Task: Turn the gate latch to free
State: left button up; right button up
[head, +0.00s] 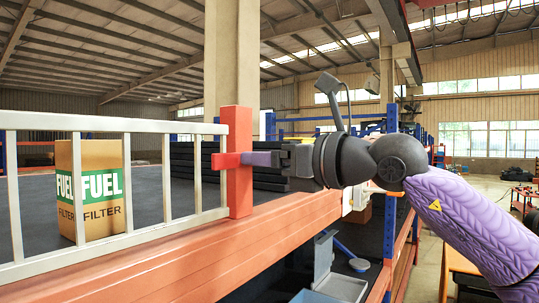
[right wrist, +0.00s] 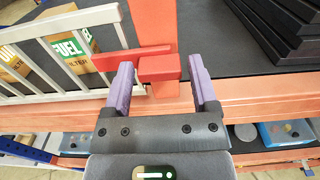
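The red gate latch (head: 228,160) is mounted on the orange post (head: 238,120) at the gate's right end. Its bar lies about level and reaches left past the post over the end of the white gate (head: 165,180). In the right wrist view the latch (right wrist: 159,69) shows a thicker block at its right end. My right gripper (head: 264,158) is in front of the post, level with the latch. Its purple fingers (right wrist: 161,68) are apart, one each side of the block, with visible gaps. Whether either finger touches the bar is unclear. My left gripper is out of view.
Fuel filter boxes (head: 98,190) stand on the dark shelf behind the gate. A stack of black slabs (right wrist: 283,38) lies on the shelf right of the post. The orange shelf beam (head: 190,240) runs below the latch. Bins (head: 335,280) sit lower down.

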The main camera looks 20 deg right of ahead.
grip_shut()
dwell(0.4)
jog(key=n, duration=1.7)
jog(key=shift+s+a+f+n+b, duration=0.15)
jog(key=shift+s+a+n+b, duration=0.05)
jog(key=shift+n+b, duration=0.2)
dwell(0.4)
jog(key=shift+o, duration=1.7)
grip_release()
jog(key=shift+f, duration=0.1)
